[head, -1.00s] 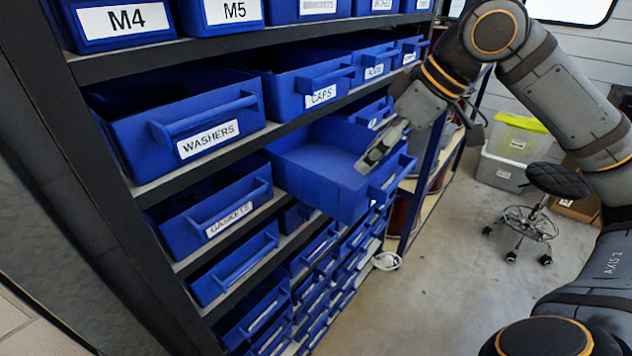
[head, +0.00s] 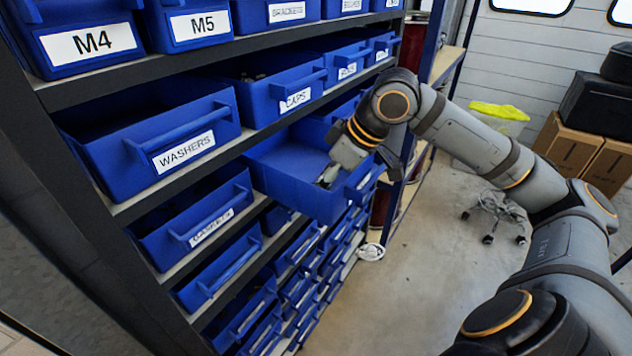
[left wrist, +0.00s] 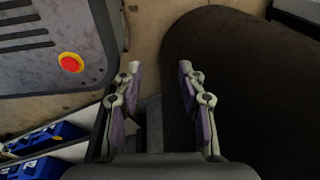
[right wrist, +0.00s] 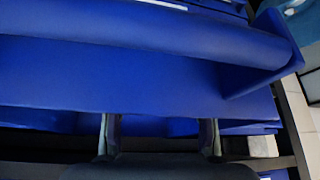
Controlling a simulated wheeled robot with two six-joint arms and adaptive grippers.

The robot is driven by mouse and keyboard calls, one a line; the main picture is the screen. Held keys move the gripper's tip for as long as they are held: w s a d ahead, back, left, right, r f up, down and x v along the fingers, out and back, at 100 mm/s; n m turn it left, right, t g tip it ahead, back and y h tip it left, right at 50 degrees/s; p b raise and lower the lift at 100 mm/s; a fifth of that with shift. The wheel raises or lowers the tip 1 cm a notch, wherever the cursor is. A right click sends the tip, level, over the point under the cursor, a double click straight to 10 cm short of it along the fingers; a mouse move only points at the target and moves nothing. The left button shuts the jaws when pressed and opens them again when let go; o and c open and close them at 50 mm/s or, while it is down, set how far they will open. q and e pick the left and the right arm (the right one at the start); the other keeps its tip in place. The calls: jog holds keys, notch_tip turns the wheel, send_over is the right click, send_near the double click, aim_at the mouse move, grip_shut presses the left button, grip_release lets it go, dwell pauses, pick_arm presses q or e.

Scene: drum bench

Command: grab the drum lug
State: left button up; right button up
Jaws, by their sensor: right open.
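I cannot make out a drum lug in any view. My right gripper (head: 328,176) is over a pulled-out blue drawer (head: 280,165) near its front, pointing down. The visible floor of that drawer looks bare; part of it is hidden by my gripper and arm. In the right wrist view, the right gripper (right wrist: 160,128) has its fingers wide apart with nothing visible between them, facing blue drawer surfaces. My left gripper (left wrist: 159,68) shows only in the left wrist view. It is open and empty.
The black shelf rack holds labelled blue bins, including WASHERS (head: 150,135) and CAPS (head: 268,95), close above and beside the pulled-out drawer. A dark rounded object (left wrist: 235,85) is right of my left gripper. Cardboard boxes (head: 580,155) stand far right.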

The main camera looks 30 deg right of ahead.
jog(key=shift+a+f, duration=0.1)
jog(key=shift+f, duration=0.15)
grip_shut()
jog(key=shift+r, duration=0.15)
